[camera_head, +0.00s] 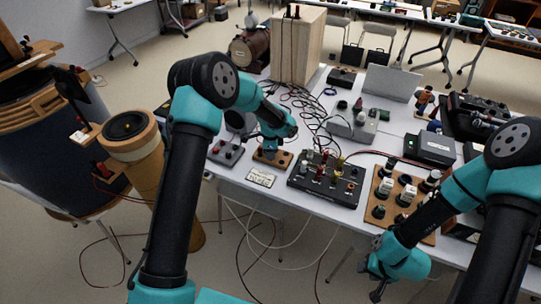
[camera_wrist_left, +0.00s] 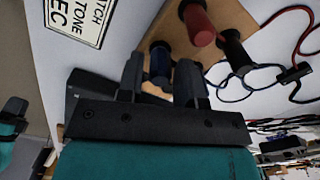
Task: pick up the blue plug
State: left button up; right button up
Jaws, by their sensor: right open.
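The blue plug (camera_wrist_left: 160,62) shows in the left wrist view at the edge of a small wooden board (camera_wrist_left: 222,12). My left gripper (camera_wrist_left: 160,75) has one finger on each side of it. The fingers are close to the plug, but whether they press on it is unclear. In the head view my left gripper (camera_head: 271,149) is low over the small wooden board (camera_head: 262,158) and hides the plug. My right gripper (camera_head: 377,279) is open and empty at the table's front edge, far from the plug.
A red plug (camera_wrist_left: 198,22) and a black plug (camera_wrist_left: 235,52) stand close beside the blue one. A label card (camera_head: 261,177) lies in front of the board. A black panel with terminals (camera_head: 325,180) is to the right, and loose cables (camera_head: 312,100) lie behind.

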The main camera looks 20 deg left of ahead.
pick_arm(q)
jog(key=shift+c, duration=0.2)
grip_shut()
dwell(0.3)
jog(key=shift+r, duration=0.1)
jog(key=shift+r, duration=0.5)
jog(key=shift+s+r, duration=0.2)
jog(key=shift+r, duration=1.05)
jog(key=s+d+r, duration=0.1)
jog(key=s+d, duration=0.3)
jog(key=s, duration=1.1)
jog(key=shift+d+r, duration=0.15)
jog(key=shift+d, duration=0.05)
jog(key=shift+r, duration=0.15)
